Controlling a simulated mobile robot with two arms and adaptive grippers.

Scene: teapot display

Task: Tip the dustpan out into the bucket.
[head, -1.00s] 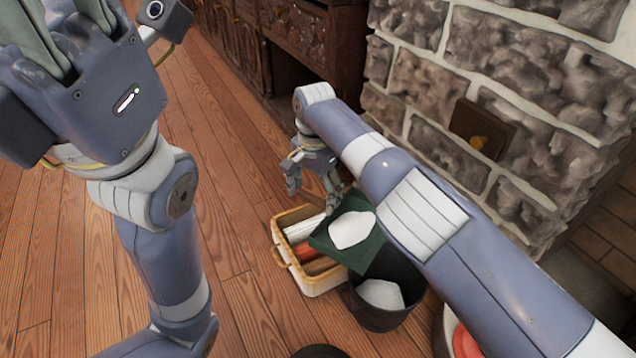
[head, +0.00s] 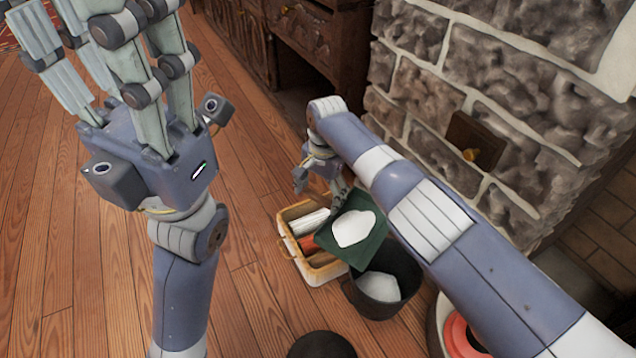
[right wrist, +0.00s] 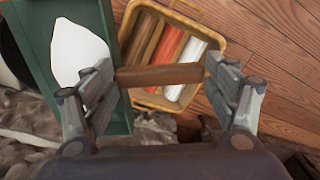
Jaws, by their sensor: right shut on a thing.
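The dark green dustpan (head: 352,259) holds a white heap (head: 353,229) and is over the back left of the black bucket (head: 376,309). A white mass (head: 378,286) also lies inside the bucket. My right gripper (head: 320,186) is shut on the dustpan's brown handle (right wrist: 160,76), beyond the bucket. The right wrist view shows the handle between the fingers and the green pan (right wrist: 38,40) at left, with the white heap in it. My left gripper (head: 120,55) is raised at upper left, its fingers apart and empty, with some tips out of view.
A cream crate (head: 318,272) with white, red and brown rolled things stands left of the bucket, partly under the dustpan. A stone wall (head: 500,80) rises behind my right arm. A dark round thing (head: 320,346) is at the bottom edge. Wood floor (head: 250,270) is clear at left.

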